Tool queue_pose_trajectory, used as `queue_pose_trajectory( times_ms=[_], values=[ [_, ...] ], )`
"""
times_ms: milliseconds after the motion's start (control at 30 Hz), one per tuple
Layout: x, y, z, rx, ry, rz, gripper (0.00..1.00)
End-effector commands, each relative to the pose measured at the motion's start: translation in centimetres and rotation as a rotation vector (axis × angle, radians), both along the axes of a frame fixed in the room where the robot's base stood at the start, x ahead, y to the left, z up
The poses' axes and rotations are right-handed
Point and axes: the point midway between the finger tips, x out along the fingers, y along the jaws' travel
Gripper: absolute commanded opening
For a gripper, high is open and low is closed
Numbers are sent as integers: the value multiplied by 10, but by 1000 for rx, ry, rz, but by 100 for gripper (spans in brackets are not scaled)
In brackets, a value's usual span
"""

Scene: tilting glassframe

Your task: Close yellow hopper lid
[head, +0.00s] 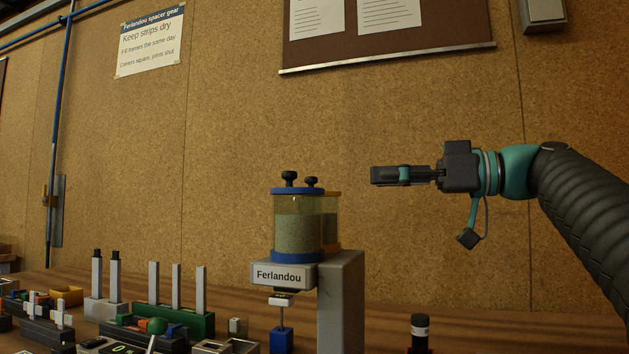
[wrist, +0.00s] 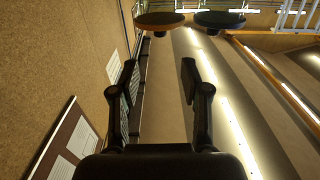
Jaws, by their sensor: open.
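The yellow hopper (head: 332,222) stands mostly hidden behind a clear, blue-rimmed hopper (head: 297,225) with grey-green contents. An edge of its yellow lid (head: 332,193) shows. A black knob (head: 311,182) stands just behind the blue lid's knob (head: 289,177). I cannot tell how far the yellow lid is tilted. In the wrist view, a dark disc with an orange rim (wrist: 160,20), seemingly the yellow lid, is at the top beside a darker disc (wrist: 220,19). My gripper (head: 373,175) is right of the hoppers, near knob height, pointing left. Its fingers (wrist: 160,75) are apart and empty.
A grey stand labelled Ferlandou (head: 341,300) carries the hoppers. Left of it, the wooden bench (head: 245,297) holds several small fixtures and upright posts. A black-and-white cylinder (head: 419,332) stands at front right. A particle-board wall (head: 230,130) rises behind. Space around my gripper looks clear.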

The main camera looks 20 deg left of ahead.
Motion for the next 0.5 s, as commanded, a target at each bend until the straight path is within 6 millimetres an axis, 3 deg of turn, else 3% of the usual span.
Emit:
queue_pose_trajectory(
  times_ms=[500],
  values=[
    [7, 93, 1, 0, 2, 4, 46]
  ],
)
